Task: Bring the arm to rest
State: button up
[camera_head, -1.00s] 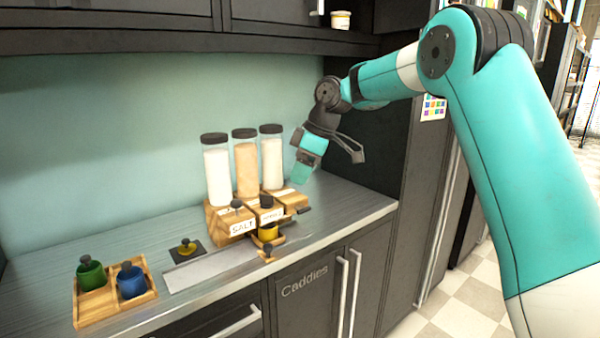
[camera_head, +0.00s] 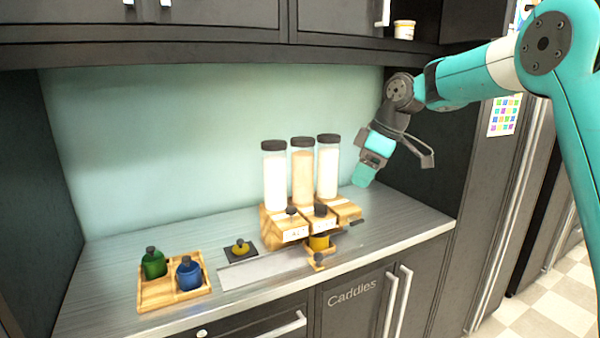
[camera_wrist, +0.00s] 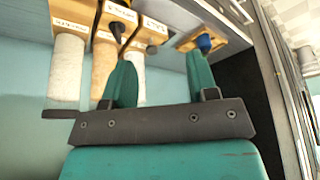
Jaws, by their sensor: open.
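My gripper (camera_head: 364,178) hangs in the air to the right of the dispensers, above the counter. Its two teal fingers (camera_wrist: 161,80) are spread apart with nothing held between them in the wrist view. Three tall dispensers with dark lids, white (camera_head: 275,182), tan (camera_head: 303,175) and white (camera_head: 327,172), stand on wooden bases (camera_head: 272,224). A yellow jar (camera_head: 319,242) sits below the middle base's front. The wrist view shows the dispensers (camera_wrist: 67,68) upside down behind the left finger.
A wooden tray (camera_head: 160,296) with green (camera_head: 153,264) and blue (camera_head: 189,272) bottles stands on the counter (camera_head: 105,275). A dark pad (camera_head: 230,256) holds a small yellow item (camera_head: 240,246). Upper cabinets (camera_head: 200,45) overhang the back. A tall dark cabinet (camera_head: 490,190) stands at right.

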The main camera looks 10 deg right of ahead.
jog(key=s+a+m+g, duration=0.1)
jog(key=s+a, duration=0.5)
jog(key=s, duration=0.3)
jog(key=s+a+m, duration=0.1)
jog(key=s+a, duration=0.5)
jog(key=s, duration=0.3)
jog(key=s+a+f+m+g, duration=0.1)
jog(key=s+f, duration=0.3)
jog(key=s, duration=1.2)
jog(key=shift+s+f+m, duration=0.3)
jog(key=shift+m, duration=0.6)
